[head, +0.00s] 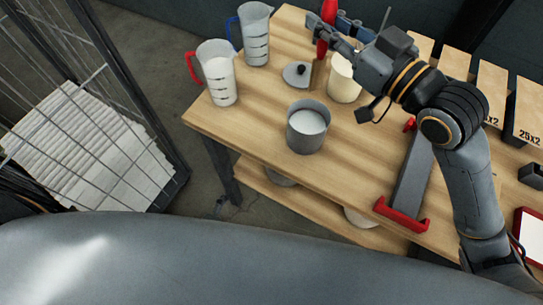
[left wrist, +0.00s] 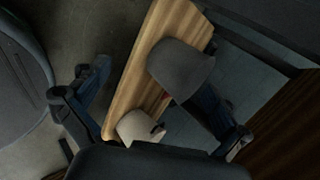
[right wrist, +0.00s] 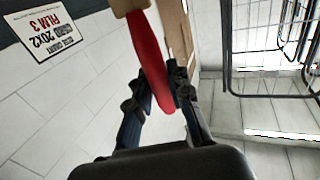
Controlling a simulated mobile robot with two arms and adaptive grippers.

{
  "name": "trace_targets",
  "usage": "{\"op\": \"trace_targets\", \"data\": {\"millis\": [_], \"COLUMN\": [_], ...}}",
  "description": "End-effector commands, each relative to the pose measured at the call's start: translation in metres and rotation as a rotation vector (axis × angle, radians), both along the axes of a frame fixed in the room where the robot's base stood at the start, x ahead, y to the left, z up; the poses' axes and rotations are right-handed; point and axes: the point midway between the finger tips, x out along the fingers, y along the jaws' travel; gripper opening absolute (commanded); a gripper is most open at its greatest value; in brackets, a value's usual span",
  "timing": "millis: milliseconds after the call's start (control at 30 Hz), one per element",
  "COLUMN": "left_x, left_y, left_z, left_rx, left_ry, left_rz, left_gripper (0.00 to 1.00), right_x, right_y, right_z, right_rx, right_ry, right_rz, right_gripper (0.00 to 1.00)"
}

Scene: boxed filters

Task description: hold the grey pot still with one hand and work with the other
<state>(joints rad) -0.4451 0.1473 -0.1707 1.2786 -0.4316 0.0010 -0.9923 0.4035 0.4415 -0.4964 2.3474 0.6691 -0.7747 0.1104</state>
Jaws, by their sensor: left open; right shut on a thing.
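The grey pot (head: 308,137) stands upright near the table's front left edge, with white contents inside. My right gripper (head: 326,32), in the head view, is behind and above the pot. It is shut on a red-handled tool (head: 329,12) with a wooden part (head: 317,75) pointing down. The right wrist view shows the red handle (right wrist: 150,65) between the fingers. My left gripper (left wrist: 152,80) is open and empty in the left wrist view and does not show in the head view. A grey rounded thing (left wrist: 180,65) appears between its fingers; I cannot tell whether it is the pot.
A grey lid (head: 296,74) and a cream cylinder (head: 344,82) lie behind the pot. A red-handled jug (head: 220,80) with white contents and a blue-handled jug (head: 256,40) stand at left. A grey bar with red ends (head: 412,180) lies at right. Boxes (head: 487,85) line the back right.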

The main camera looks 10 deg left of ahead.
Motion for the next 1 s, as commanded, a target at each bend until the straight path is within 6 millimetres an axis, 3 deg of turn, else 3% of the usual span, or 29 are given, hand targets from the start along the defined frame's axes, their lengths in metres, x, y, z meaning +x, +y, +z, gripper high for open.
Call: {"op": "trace_targets", "data": {"millis": [100,200,400,533,733,1000], "left_x": [0.035,0.057,0.08,0.08,0.072,0.082], "left_y": [-0.012,-0.024,-0.05,-0.072,-0.128,-0.153], "left_z": [0.062,0.117,0.229,0.289,0.308,0.311], "left_rx": [0.215,0.424,0.887,1.164,1.26,1.267], "left_ry": [-0.21,-0.386,-0.731,-0.92,-1.105,-1.155], "left_rz": [-0.243,-0.424,-0.707,-0.82,-0.921,-0.945], "left_gripper": [1.0,1.0,1.0,1.0,1.0,1.0], "right_x": [0.0,0.0,0.0,0.0,0.0,0.0], "right_y": [0.0,0.0,0.0,0.0,0.0,0.0], "right_z": [0.0,0.0,0.0,0.0,0.0,0.0], "right_rx": [0.0,0.0,0.0,0.0,0.0,0.0], "right_ry": [0.0,0.0,0.0,0.0,0.0,0.0], "right_rz": [0.0,0.0,0.0,0.0,0.0,0.0], "right_gripper": [0.0,0.0,0.0,0.0,0.0,0.0]}}
